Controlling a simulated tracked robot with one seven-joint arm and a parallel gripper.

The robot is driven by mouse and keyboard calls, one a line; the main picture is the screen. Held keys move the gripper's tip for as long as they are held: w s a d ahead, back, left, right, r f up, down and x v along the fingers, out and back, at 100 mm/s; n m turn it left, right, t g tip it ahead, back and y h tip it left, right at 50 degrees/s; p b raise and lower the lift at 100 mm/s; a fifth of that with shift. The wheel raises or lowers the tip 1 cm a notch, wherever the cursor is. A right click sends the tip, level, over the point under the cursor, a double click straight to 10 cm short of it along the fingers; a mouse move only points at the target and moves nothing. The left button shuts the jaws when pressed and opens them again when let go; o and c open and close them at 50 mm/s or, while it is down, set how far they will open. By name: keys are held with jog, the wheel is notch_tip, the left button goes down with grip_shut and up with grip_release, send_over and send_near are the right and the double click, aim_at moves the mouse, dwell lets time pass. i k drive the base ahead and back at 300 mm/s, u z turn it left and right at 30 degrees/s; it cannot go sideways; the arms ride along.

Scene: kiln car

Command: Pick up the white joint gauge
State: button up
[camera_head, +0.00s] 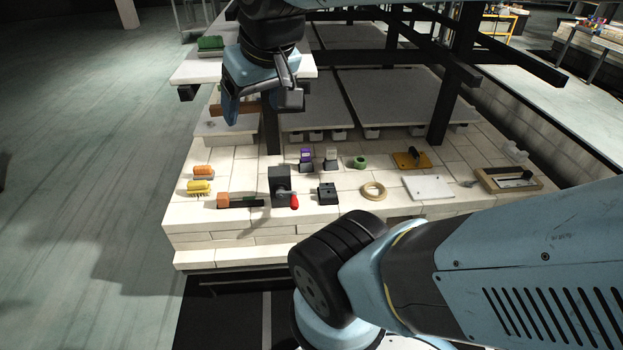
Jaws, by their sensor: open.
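A small white upright piece (331,155), which looks like the white joint gauge, stands in a dark holder on the pale brick deck, near the middle of the view. A similar purple piece (306,155) stands in a dark holder just to its left, a small gap apart. My gripper (260,110) is at the upper left, raised above the deck, to the left of the white piece and apart from it. It is open, and I see nothing held in it. Its fingertips show only partly.
Close by are a dark block with a red handle (281,187), a small black box (327,193), a green tape roll (360,162) and a tan ring (373,191). A white board (427,187) lies to the right. Dark posts (447,105) and grey shelves stand behind.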

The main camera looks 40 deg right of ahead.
aim_at(331, 151)
jog(key=u, duration=0.4)
jog(key=k, duration=1.2)
jog(key=z, duration=1.05)
jog(key=i, duration=1.1)
jog(key=z, duration=0.05)
